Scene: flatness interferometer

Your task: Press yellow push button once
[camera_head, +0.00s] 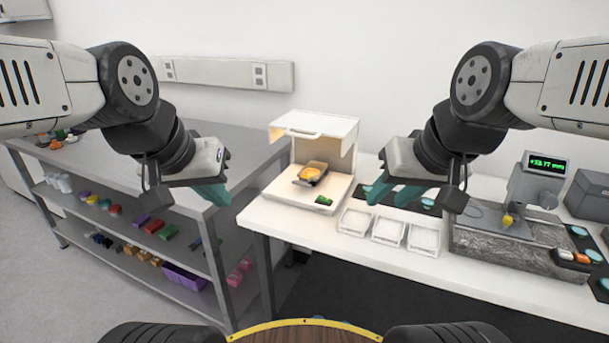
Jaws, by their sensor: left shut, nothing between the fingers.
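I cannot clearly make out a yellow push button. A small panel with white and orange buttons (574,256) lies at the right end of the white bench. A round yellow-orange piece (311,173) sits on a dark holder inside the open white box; I cannot tell whether it is a button. My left gripper (215,194) is shut and empty, above the grey bench's right end and left of the box. My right gripper (393,192) looks open and empty, above the white bench right of the box. Both are well away from the button panel.
The white box (319,130) has its front raised. Several clear trays (388,231) stand along the front edge. A gauge with a green display (546,162) and yellow tip (508,220) stands on a stone block (480,262). The grey shelf bench (118,165) holds coloured parts.

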